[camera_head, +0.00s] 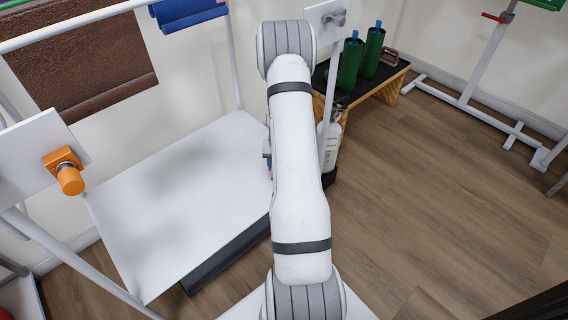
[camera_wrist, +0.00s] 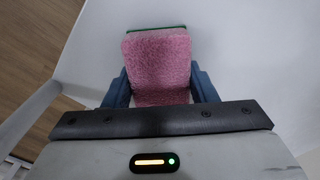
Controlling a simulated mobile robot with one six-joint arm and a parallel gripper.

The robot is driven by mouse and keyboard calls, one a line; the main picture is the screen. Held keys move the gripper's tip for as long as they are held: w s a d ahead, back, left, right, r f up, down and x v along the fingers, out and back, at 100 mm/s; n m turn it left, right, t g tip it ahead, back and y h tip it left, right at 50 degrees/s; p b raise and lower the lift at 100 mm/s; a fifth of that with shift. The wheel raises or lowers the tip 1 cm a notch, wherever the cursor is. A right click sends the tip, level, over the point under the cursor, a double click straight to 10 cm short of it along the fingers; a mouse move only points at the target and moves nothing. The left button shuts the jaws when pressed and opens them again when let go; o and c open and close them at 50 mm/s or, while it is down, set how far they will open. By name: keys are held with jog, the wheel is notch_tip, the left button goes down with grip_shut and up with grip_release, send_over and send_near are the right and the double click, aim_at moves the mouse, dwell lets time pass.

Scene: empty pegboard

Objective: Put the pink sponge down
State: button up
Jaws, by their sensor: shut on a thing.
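The pink sponge (camera_wrist: 158,62) shows in the wrist view, with a thin green layer along its far edge. My gripper (camera_wrist: 160,88) is shut on it, one blue finger on each side. Behind the sponge is a plain white surface; I cannot tell whether the sponge touches it. In the head view my arm hides the sponge and nearly all of my gripper. A white tabletop (camera_head: 170,200) lies to the left of my arm there and looks bare.
An orange knob (camera_head: 69,179) on a white panel stands at the left. A brown textured sheet (camera_head: 80,65) and a blue roll (camera_head: 187,12) hang at the back. Green cylinders (camera_head: 348,65) stand on a wooden bench (camera_head: 392,92) behind my arm. The wooden floor (camera_head: 440,210) at right is clear.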

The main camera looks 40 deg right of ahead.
jog(key=shift+r, duration=0.1)
jog(key=o, duration=0.9)
jog(key=shift+o, duration=0.2)
